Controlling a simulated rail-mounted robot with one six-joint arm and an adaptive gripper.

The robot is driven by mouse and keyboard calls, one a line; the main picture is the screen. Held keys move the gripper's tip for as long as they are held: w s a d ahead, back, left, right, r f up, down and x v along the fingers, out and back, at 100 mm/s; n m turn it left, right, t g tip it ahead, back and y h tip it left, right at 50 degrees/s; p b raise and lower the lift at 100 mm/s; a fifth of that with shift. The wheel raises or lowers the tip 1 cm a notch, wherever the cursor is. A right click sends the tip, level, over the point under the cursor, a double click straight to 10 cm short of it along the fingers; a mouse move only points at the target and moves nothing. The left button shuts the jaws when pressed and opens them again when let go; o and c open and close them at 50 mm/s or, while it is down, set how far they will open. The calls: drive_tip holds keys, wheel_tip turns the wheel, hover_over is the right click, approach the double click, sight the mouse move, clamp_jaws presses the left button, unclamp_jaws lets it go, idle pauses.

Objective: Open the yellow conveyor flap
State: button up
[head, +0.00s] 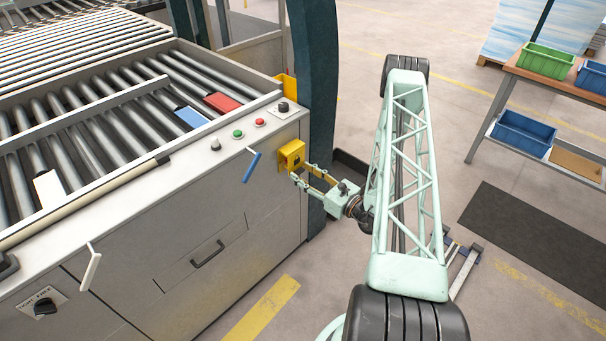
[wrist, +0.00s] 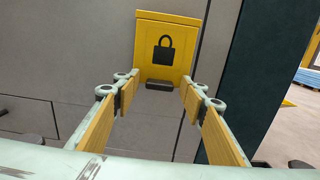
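The yellow flap (head: 291,154) is on the right end of the conveyor cabinet's front, below the buttons. In the wrist view the yellow flap (wrist: 162,45) bears a black padlock sign and looks closed, with a dark grip (wrist: 159,85) at its lower edge. My gripper (head: 306,176) is right in front of it. In the wrist view my gripper (wrist: 160,88) is open, its yellow-padded fingers apart to the left and right of the dark grip. Nothing is between the fingers. I cannot tell whether the fingertips touch the flap.
A blue lever (head: 252,166) and a white lever (head: 90,267) stick out from the cabinet front. A dark drawer handle (head: 209,254) is lower down. A dark post (head: 315,90) stands close behind the flap.

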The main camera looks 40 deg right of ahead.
drive_tip(key=c, duration=1.2)
drive_tip(key=shift+o, duration=0.2)
